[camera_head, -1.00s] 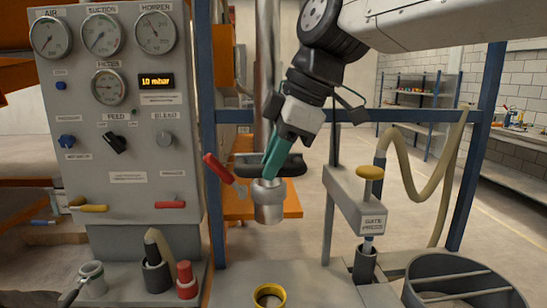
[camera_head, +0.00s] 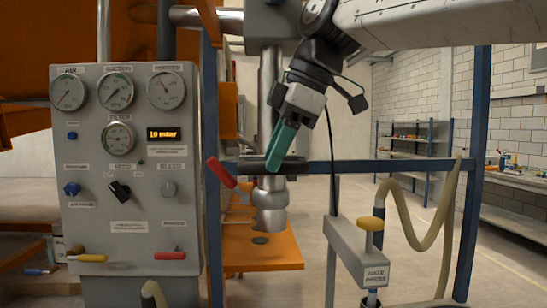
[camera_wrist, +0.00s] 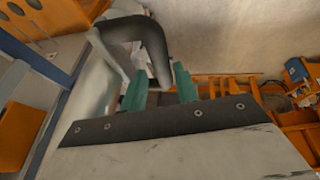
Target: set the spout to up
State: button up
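The spout (camera_head: 270,219) is a grey metal nozzle at the lower end of a vertical pipe, pointing down. A black handle bar (camera_head: 250,166) lies roughly level across it just above. My gripper (camera_head: 280,155) comes down from the upper right, its green fingers at the bar. In the wrist view, the bent black bar (camera_wrist: 155,45) runs down between the two green fingers of my gripper (camera_wrist: 160,85). The gap is narrow and the bar nearly fills it, so the gripper looks shut on it; the exact contact is partly hidden.
A red lever (camera_head: 221,172) sticks out left of the spout. A grey gauge panel (camera_head: 130,200) stands at the left. An orange plate (camera_head: 260,250) lies below the spout. Blue frame posts (camera_head: 470,170) and a gate press (camera_head: 355,250) with a yellow knob stand right.

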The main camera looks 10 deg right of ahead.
jog(key=shift+o, duration=0.5)
jog(key=v, duration=0.7)
jog(key=shift+d+r, duration=0.25)
jog(key=shift+r, duration=0.05)
jog(key=shift+s, duration=0.1)
jog(key=s+d+f+m+h, duration=0.1)
jog(key=s+d+f+m, duration=0.5)
jog(key=f, duration=0.5)
jog(key=s+d+f+m+h, duration=0.2)
jog(key=s+d+f+m, duration=0.3)
jog(key=f, duration=0.7)
jog(key=s+d+f+m+h, duration=0.1)
jog(key=s+d+f+m, duration=0.5)
jog(key=f, duration=0.6)
jog(key=shift+s+d+m+g, duration=0.3)
jog(key=shift+s+m+g, duration=0.1)
jog(key=shift+m, duration=0.2)
